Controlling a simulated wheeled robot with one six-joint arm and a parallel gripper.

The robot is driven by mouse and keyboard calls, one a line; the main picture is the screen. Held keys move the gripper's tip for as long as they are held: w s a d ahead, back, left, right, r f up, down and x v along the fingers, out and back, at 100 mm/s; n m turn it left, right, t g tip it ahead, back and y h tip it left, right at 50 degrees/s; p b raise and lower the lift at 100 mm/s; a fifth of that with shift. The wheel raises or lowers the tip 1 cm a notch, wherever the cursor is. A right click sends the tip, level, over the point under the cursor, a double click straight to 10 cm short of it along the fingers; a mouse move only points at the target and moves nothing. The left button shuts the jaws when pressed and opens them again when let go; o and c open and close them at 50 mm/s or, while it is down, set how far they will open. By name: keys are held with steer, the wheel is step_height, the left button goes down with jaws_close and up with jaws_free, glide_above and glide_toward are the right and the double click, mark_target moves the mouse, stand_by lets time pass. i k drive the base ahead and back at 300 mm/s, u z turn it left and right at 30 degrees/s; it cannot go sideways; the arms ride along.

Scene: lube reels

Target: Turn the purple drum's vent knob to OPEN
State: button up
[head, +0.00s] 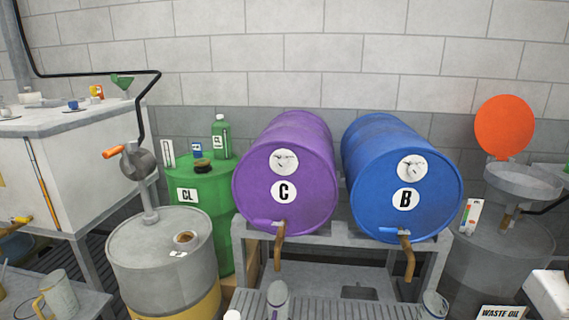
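The purple drum (255,180) lies on its side on a grey metal stand, with its round end facing me. A white round dial plate (285,161) with a small grey knob sits on the upper part of that end. The knob's direction and the dial's markings are too small to read. Below it is a round label with the letter C (284,192). My gripper is not in view.
A blue drum (375,170) marked B, with a similar dial (411,168), lies close on the right. A green drum (220,190) stands at left, behind a grey drum (150,250) with a crank pump. Small containers (277,298) stand below the taps.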

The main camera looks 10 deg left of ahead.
mark_target(282, 165)
steer(key=k, duration=0.5)
steer(key=u, duration=1.9)
steer(key=i, duration=1.4)
steer(key=z, duration=1.9)
